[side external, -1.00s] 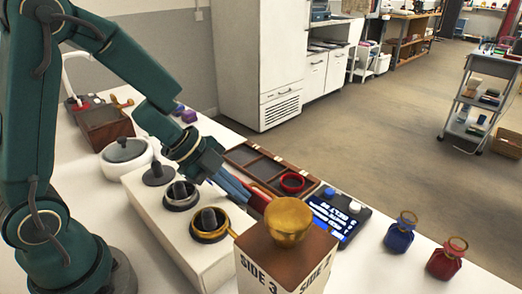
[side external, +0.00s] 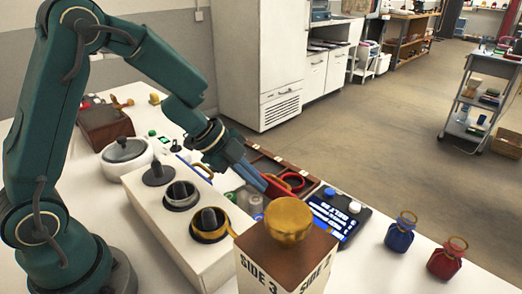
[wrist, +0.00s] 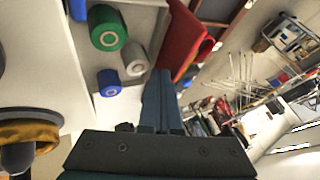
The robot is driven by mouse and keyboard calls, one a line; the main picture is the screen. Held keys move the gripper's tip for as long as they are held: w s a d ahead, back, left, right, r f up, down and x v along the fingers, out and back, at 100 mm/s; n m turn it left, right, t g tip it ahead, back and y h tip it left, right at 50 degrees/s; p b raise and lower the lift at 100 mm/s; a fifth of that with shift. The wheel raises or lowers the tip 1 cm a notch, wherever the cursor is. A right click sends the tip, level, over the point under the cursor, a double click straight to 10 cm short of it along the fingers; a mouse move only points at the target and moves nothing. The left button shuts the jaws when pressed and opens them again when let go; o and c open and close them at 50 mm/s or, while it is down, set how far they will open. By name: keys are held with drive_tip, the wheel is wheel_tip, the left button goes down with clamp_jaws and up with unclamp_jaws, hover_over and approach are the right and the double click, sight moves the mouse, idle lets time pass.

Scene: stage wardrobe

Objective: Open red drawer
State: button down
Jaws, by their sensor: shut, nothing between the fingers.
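The red drawer front (side external: 278,188) stands out to the right of the white case with posts (side external: 165,225), with a gap between them. The drawer is pulled open, and spools show inside (side external: 256,203). In the wrist view the red front (wrist: 187,38) is at the top, beside a pale drawer interior with a green spool (wrist: 107,28), a grey spool and blue spools. My gripper (side external: 259,184) is shut and empty, its blue fingers pointing down at the inner side of the red front. I cannot tell whether they touch it.
A wooden compartment tray (side external: 262,158) with a red ring lies just behind the drawer. A control pad (side external: 335,215) is to its right. A box with a brass bowl (side external: 288,220) stands in front. Blue (side external: 400,232) and red (side external: 447,258) bottles stand at right.

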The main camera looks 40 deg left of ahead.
drive_tip(key=shift+r, duration=0.1)
drive_tip(key=v, duration=1)
drive_tip(key=w+d+r+n+t, duration=0.2)
drive_tip(key=d+r+t, duration=0.3)
drive_tip(key=r, duration=0.5)
drive_tip(key=a+r+n+t+y, duration=0.5)
drive_tip(key=n, duration=0.4)
drive_tip(key=s+d+f+n+g, duration=0.2)
drive_tip(key=s+f+g, duration=0.3)
drive_tip(key=s, duration=0.3)
drive_tip(key=s+d+f+n+g, duration=0.1)
drive_tip(key=s+f+n+g, duration=0.2)
drive_tip(key=s+f+g, duration=0.2)
wheel_tip(320, 180, down, 3)
drive_tip(key=s, duration=0.2)
drive_tip(key=shift+s+d+r+n, duration=0.15)
drive_tip(key=shift+s+d+n, duration=0.25)
